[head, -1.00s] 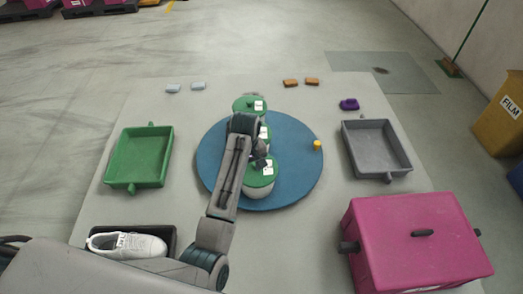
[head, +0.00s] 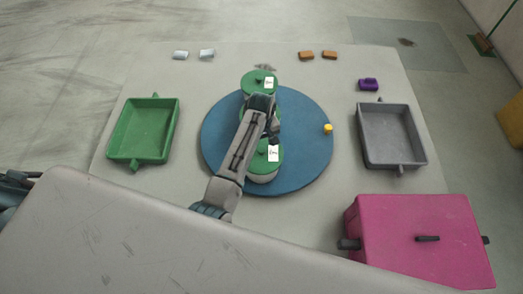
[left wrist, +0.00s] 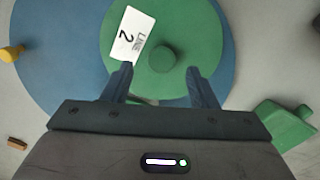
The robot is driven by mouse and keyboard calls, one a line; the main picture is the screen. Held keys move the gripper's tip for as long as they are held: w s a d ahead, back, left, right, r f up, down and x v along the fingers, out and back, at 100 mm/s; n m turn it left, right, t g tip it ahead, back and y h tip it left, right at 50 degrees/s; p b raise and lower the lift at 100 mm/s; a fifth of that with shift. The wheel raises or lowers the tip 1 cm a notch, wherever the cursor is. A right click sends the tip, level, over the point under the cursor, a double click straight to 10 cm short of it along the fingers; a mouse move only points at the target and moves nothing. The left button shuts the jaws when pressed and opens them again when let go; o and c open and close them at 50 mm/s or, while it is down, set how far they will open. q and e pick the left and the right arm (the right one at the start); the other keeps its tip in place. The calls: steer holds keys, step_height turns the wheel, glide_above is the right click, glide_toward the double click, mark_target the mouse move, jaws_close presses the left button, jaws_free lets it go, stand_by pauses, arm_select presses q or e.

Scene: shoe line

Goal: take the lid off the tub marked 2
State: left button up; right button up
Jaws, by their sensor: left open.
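Several green-lidded tubs stand in a row on a blue round table: the far tub (head: 257,80), the near tub (head: 264,165) and one between, mostly hidden behind my arm. In the left wrist view a green lid (left wrist: 205,35) has a round knob (left wrist: 162,59) and a white label (left wrist: 131,35) reading "LINE 2". It seems to be the middle tub. My left gripper (left wrist: 160,80) is open over this lid, its fingertips apart with the knob just beyond and between them. It also shows in the head view (head: 273,136). My right gripper is out of view.
A yellow peg (head: 328,128) stands on the blue table (head: 305,165). A green tray (head: 120,150) lies left, a grey tray (head: 418,150) right, and a magenta box (head: 400,225) front right. Small orange, purple and pale blocks lie at the back.

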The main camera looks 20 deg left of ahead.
mark_target(261, 149)
arm_select(q)
steer(key=f, duration=0.2)
steer(key=p, duration=0.1)
steer(key=shift+s+f, duration=0.25)
steer(key=shift+f, duration=0.15)
steer(key=shift+w+f, duration=0.15)
steer(key=shift+f, duration=0.25)
steer(key=c, duration=1)
steer(key=shift+r, duration=0.2)
